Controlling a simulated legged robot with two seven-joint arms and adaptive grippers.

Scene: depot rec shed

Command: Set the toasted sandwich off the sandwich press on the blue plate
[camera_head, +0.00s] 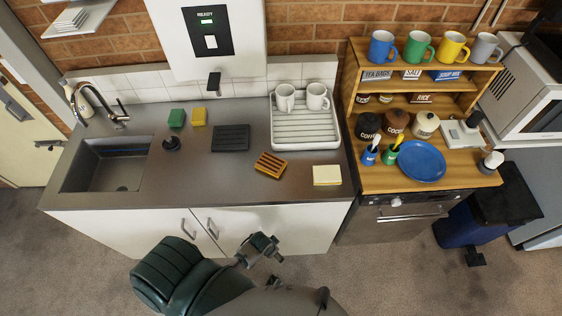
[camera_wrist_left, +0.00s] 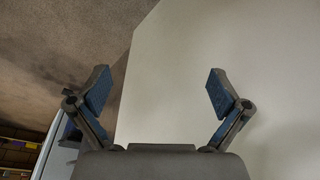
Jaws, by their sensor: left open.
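The blue plate (camera_head: 421,161) lies on the wooden unit at the right, and its visible top is empty. A brown slab with dark stripes (camera_head: 270,164) lies on the steel counter; it may be the toasted sandwich, but it is small in view. I cannot tell for certain which thing is the sandwich press; a dark ribbed slab (camera_head: 231,138) lies behind the brown one. My left gripper (camera_head: 262,247) is in front of the cabinet, below the counter edge. In the left wrist view my left gripper (camera_wrist_left: 158,92) is open and empty, facing a pale surface. My right gripper is not seen.
A dish rack (camera_head: 306,130) with two white mugs stands right of the dark slab. A pale yellow block (camera_head: 327,175) lies near the front edge. The sink (camera_head: 105,163) is at the left. Canisters, brush cups and a grey device (camera_head: 458,135) crowd around the plate.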

